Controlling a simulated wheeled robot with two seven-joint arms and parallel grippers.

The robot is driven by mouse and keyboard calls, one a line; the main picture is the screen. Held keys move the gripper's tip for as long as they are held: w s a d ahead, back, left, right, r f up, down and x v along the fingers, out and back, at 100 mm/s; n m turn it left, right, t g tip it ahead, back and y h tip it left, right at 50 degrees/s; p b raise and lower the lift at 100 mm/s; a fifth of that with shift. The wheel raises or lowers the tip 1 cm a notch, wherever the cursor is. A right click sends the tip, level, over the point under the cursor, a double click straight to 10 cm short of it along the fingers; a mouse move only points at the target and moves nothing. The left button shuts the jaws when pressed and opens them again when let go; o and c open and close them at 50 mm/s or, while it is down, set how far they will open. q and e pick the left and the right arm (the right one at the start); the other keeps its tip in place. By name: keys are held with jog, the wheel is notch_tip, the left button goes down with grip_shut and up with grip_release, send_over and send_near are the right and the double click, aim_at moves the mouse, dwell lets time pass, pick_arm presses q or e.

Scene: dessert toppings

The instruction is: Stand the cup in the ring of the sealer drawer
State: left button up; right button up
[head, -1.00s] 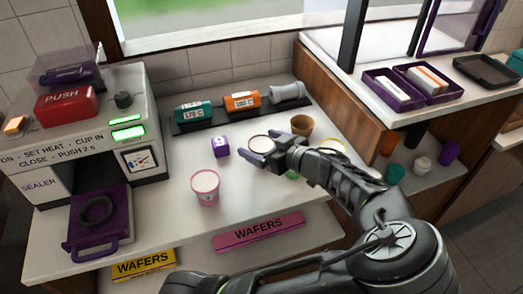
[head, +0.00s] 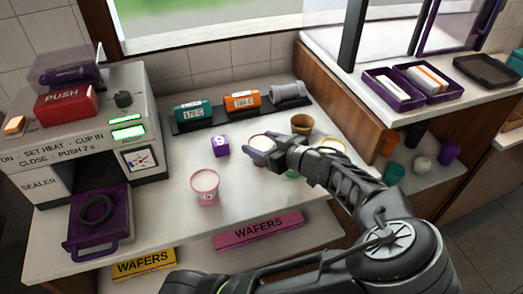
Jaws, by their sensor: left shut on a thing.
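The sealer (head: 45,180) stands at the left. Its purple drawer (head: 88,226) is pulled out and holds a dark ring (head: 96,209) with nothing standing in it. A pink cup (head: 205,190) with a pale top stands upright on the counter, right of the drawer. My left gripper (head: 260,153) is over the middle of the counter, shut on a round, white-topped cup (head: 262,141). The fingers hide most of that cup's side, and I cannot tell whether it touches the counter. My right gripper is not in view.
A brown cup (head: 302,124) stands behind my gripper. Coloured cylinders (head: 242,101) lie on the dark rack. A yellow-rimmed thing and a green one are partly hidden by my arm. The counter near the drawer is clear.

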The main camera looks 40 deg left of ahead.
aim_at(262, 143)
pick_arm(q)
jog(key=c, duration=0.6)
notch_tip(262, 143, up, 10)
jog(key=shift+r+b, duration=0.1)
jog(key=shift+b, duration=0.2)
dwell(0.5)
